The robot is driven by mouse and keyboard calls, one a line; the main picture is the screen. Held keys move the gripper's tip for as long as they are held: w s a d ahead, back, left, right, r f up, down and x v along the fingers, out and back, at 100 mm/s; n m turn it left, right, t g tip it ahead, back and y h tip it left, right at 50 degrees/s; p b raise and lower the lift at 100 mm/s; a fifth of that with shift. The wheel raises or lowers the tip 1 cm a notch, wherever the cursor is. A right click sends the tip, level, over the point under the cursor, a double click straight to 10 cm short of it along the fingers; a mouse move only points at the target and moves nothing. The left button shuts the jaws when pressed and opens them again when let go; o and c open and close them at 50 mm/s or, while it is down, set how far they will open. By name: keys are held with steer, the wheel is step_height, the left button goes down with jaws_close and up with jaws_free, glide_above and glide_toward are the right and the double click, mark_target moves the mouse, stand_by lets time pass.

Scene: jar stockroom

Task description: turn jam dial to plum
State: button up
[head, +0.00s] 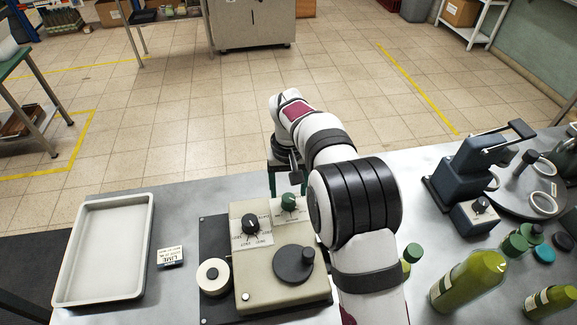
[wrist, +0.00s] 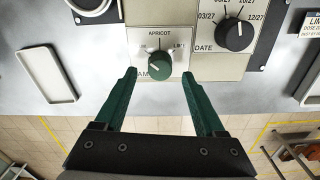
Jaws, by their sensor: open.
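The jam dial is a green knob (wrist: 159,66) on a pale plate; it also shows in the head view (head: 288,202). In the wrist view the plate reads APRICOT above the knob, with a partly legible word at right and letters ending in AM at lower left. I cannot make out PLUM. A pale mark shows on the knob, but its exact setting is unclear. My gripper (wrist: 159,73) is open, its green fingertips on either side of the knob with gaps, apparently not touching it.
A black date dial (wrist: 234,35) sits beside the jam dial on the beige machine (head: 262,292). The machine also has a black crank (head: 293,264). An empty white tray (head: 65,255) and a LIME label block (head: 170,256) lie left. Bottles (head: 470,280) stand right.

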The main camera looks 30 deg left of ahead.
mark_target(289, 197)
step_height(289, 197, up, 12)
steer(key=shift+r, duration=0.25)
steer(key=s+d+r+m, duration=0.2)
steer(key=d+r+m, duration=0.1)
steer(key=d, duration=0.7)
steer(key=s+d+r+m, duration=0.2)
steer(key=d+m, duration=0.1)
steer(key=d, duration=0.8)
steer(key=s+d+f+m+y, duration=0.1)
steer(key=s+d+f+m, duration=0.2)
steer(key=s+d, duration=0.3)
steer(key=s+d+f+m, duration=0.4)
steer(key=s+d, duration=0.2)
steer(key=s, duration=0.6)
steer(key=shift+s+y, duration=0.3)
steer(key=shift+y, duration=0.1)
steer(key=shift+c, duration=0.3)
